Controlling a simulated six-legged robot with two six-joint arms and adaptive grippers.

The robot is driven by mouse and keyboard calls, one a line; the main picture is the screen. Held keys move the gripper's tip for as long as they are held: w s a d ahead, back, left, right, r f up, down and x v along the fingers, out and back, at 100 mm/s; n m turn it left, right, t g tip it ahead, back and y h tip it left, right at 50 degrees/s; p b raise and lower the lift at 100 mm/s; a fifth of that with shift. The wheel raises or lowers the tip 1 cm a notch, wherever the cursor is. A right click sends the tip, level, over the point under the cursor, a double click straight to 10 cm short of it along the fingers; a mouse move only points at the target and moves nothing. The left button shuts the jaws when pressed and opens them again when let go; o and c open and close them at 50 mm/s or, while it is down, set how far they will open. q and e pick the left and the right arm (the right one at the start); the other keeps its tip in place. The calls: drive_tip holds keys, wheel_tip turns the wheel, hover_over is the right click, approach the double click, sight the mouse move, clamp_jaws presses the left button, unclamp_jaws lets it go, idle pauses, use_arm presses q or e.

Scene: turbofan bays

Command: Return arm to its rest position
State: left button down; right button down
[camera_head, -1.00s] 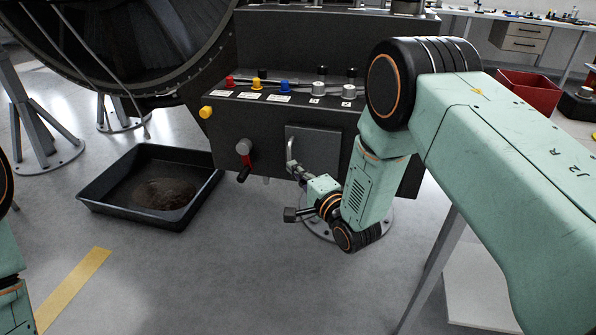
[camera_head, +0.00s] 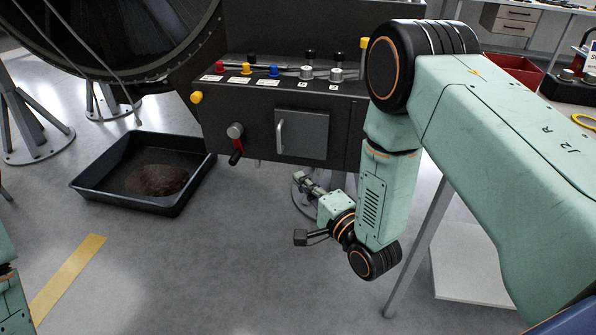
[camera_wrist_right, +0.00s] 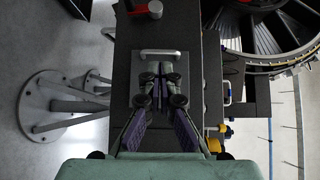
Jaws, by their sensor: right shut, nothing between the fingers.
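My right arm reaches in from the right in the head view. Its gripper (camera_head: 307,183) is shut and empty, low in front of the dark control cabinet (camera_head: 352,125) and below its small square door (camera_head: 305,133). The door looks closed, and its bar handle (camera_head: 281,136) is apart from the gripper. In the right wrist view the shut fingers (camera_wrist_right: 160,77) point toward the door handle (camera_wrist_right: 160,53). Of my left arm only a piece shows at the left edge of the head view; its gripper is out of view.
A red-handled lever (camera_head: 235,143) sits left of the door, under a row of coloured knobs (camera_head: 273,71). A black drip tray (camera_head: 183,199) stands on the floor at left, near the engine stands (camera_head: 38,130). A red bin (camera_head: 513,70) is behind my right arm. The middle floor is clear.

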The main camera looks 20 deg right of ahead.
drive_tip(key=s+d+f+n+g+h, duration=0.3)
drive_tip(key=s+f+n+g, duration=0.65)
drive_tip(key=s+f, duration=0.5)
drive_tip(key=s+f+n+g, duration=0.2)
drive_tip(key=s+g, duration=0.2)
drive_tip(key=s, duration=0.7)
drive_tip(key=s+d+f+n+g+h, duration=0.1)
drive_tip(key=s+f+n+g, duration=0.1)
drive_tip(key=s, duration=0.9)
drive_tip(key=shift+s+n+g, duration=0.15)
drive_tip(key=shift+n+g, duration=0.4)
drive_tip(key=shift+g, duration=0.4)
drive_tip(key=shift+d, duration=0.1)
